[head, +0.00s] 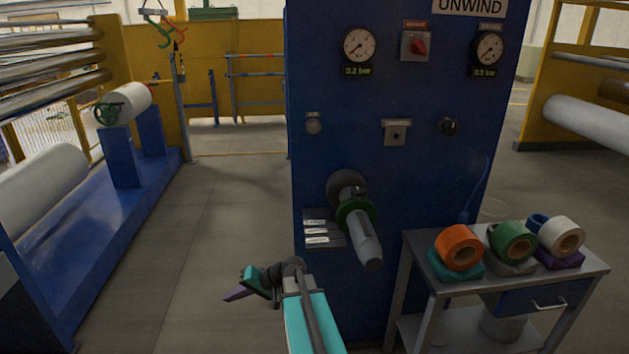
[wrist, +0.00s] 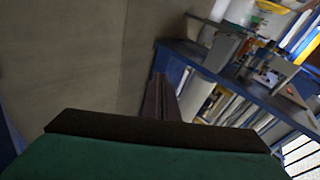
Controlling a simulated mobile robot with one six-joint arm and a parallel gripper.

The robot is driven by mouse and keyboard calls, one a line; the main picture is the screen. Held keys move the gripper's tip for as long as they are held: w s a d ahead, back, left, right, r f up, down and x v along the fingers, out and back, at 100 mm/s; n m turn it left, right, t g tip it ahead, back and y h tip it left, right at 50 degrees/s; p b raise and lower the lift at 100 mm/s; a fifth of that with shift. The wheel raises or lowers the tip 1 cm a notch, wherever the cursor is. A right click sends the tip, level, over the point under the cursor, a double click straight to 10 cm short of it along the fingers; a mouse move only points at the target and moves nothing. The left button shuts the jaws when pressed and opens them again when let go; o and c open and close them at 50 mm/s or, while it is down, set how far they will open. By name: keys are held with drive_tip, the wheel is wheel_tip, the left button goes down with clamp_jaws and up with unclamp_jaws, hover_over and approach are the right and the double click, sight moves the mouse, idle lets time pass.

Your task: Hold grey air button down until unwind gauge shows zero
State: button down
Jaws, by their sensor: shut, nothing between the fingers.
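The blue unwind panel (head: 400,200) stands ahead in the head view. A round grey button (head: 313,123) sits on its left side. A left gauge (head: 359,46) has a small readout that looks like 2.2 or 3.2 bar. A right gauge (head: 489,48) has a readout near zero, its digits blurred. I cannot read which gauge is labelled unwind. My gripper (head: 238,288) is shut and empty, low and left of the panel, well below the button and touching nothing. The wrist view shows part of my gripper (wrist: 158,100) over floor; no button shows there.
A shaft (head: 362,228) sticks out below. A cart (head: 545,285) with tape rolls stands right. Rollers (head: 40,185) are left. The floor (head: 225,200) between is clear.

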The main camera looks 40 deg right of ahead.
sight(314, 127)
drive_tip(key=w+d+r+m+t+h, duration=0.15)
drive_tip(key=d+r+t, duration=0.45)
drive_tip(key=d+r, duration=1.35)
drive_tip(key=s+d+r+t+h, duration=0.1)
drive_tip(key=s+d+r+t, duration=0.1)
drive_tip(key=r, duration=0.6)
drive_tip(key=s+d+r+m+t+h, duration=0.1)
drive_tip(key=s+d+r+t, duration=0.1)
drive_tip(key=s+d+r, duration=0.2)
drive_tip(key=s+d+r+t+h, duration=0.2)
drive_tip(key=d+r, duration=0.5)
drive_tip(key=r, duration=0.5)
drive_tip(key=shift+s+r+m+b, duration=0.2)
drive_tip(key=shift+s+m+b, duration=0.15)
drive_tip(key=shift+s, duration=0.25)
drive_tip(key=shift+w+d, duration=0.1)
drive_tip(key=shift+w, duration=0.05)
drive_tip(key=w+d, duration=0.5)
drive_tip(key=w, duration=0.1)
drive_tip(key=shift+w+d+p, duration=0.2)
drive_tip(key=shift+w+p, duration=0.05)
drive_tip(key=shift+p, duration=0.05)
